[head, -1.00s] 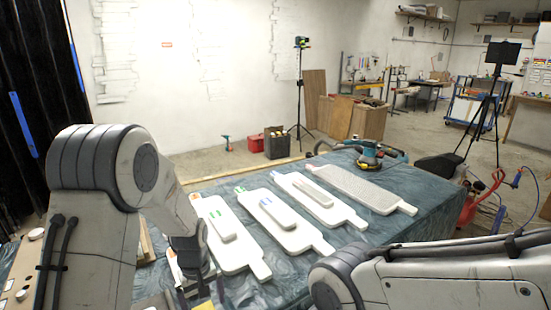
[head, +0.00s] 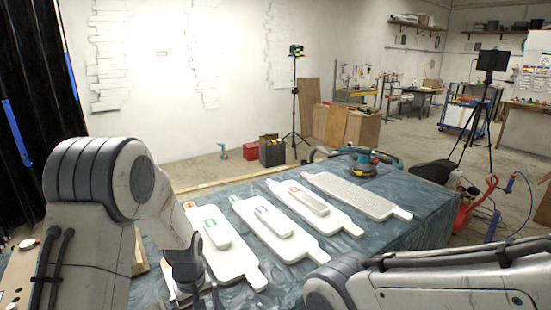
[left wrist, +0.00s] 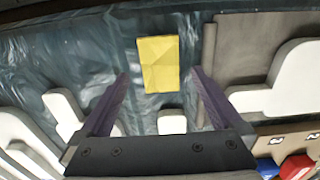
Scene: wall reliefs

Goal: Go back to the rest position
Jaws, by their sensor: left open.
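My left gripper (head: 192,288) is low at the left front of the cloth-covered table (head: 415,235) in the head view, partly hidden by its own arm. In the left wrist view my left gripper (left wrist: 160,74) is open, with two dark purple fingers apart and nothing between them. A yellow flat piece (left wrist: 158,63) lies on the cloth beyond the fingertips. My right arm comes in at the lower right of the head view; its gripper is out of sight.
Several white handled boards lie in a row: one with green marks (head: 230,265), one with blue marks (head: 295,248), one with red marks (head: 343,224), and a grey-textured one (head: 350,193). A sander (head: 362,162) stands behind them. A tripod (head: 294,100) stands on the floor.

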